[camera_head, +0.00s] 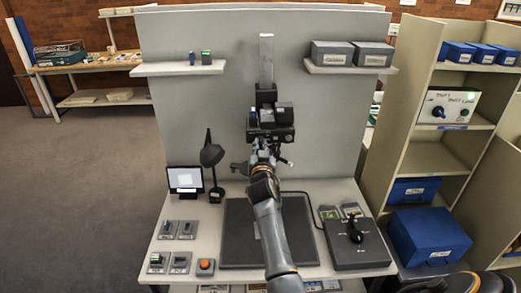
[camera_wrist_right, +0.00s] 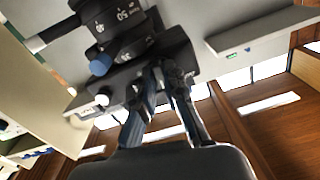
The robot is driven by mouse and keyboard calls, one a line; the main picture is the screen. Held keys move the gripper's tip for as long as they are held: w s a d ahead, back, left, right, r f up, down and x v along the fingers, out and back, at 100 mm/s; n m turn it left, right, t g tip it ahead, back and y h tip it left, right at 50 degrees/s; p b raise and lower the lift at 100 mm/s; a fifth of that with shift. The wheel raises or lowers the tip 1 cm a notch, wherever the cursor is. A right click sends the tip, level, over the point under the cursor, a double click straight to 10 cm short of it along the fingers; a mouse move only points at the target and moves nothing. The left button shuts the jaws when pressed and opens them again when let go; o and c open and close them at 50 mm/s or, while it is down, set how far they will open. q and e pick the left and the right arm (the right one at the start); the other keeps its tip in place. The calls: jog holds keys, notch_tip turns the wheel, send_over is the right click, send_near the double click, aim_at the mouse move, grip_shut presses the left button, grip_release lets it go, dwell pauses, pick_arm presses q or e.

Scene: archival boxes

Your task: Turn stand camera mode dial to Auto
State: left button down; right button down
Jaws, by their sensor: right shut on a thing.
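The black stand camera (camera_head: 270,118) is mounted on a grey upright column in the middle of the head view. In the right wrist view its dark body (camera_wrist_right: 135,75) fills the upper middle, with a ring marked 50, a blue button and a white knob. My right gripper (camera_head: 263,150) is raised to the camera's lower front. In the right wrist view its fingertips (camera_wrist_right: 166,72) are closed at the lower edge of the camera body. The part between them, which appears to be the mode dial, is mostly hidden, so its setting cannot be read. My left gripper is out of view.
Below the camera is a dark mat (camera_head: 238,235) on the table. A small monitor (camera_head: 185,180) and a black lamp (camera_head: 212,157) stand left. A joystick box (camera_head: 355,250) is at the right. Wall shelves (camera_head: 180,69) flank the column. Shelving with blue boxes (camera_head: 430,235) stands right.

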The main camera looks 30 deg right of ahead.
jog(key=n, duration=0.3)
jog(key=n+b, duration=0.1)
jog(key=n, duration=0.1)
jog(key=shift+d+r+n, duration=0.1)
jog(key=shift+r+n, duration=0.3)
jog(key=n, duration=0.5)
jog(key=shift+n, duration=0.3)
jog(key=c, duration=1.4)
grip_release()
jog(key=shift+w+f, duration=0.15)
jog(key=shift+f, duration=0.15)
jog(key=shift+s+f, duration=0.15)
jog(key=shift+s, duration=0.05)
jog(key=v, duration=1.1)
jog(key=shift+s+a, duration=0.2)
jog(key=shift+a, duration=0.15)
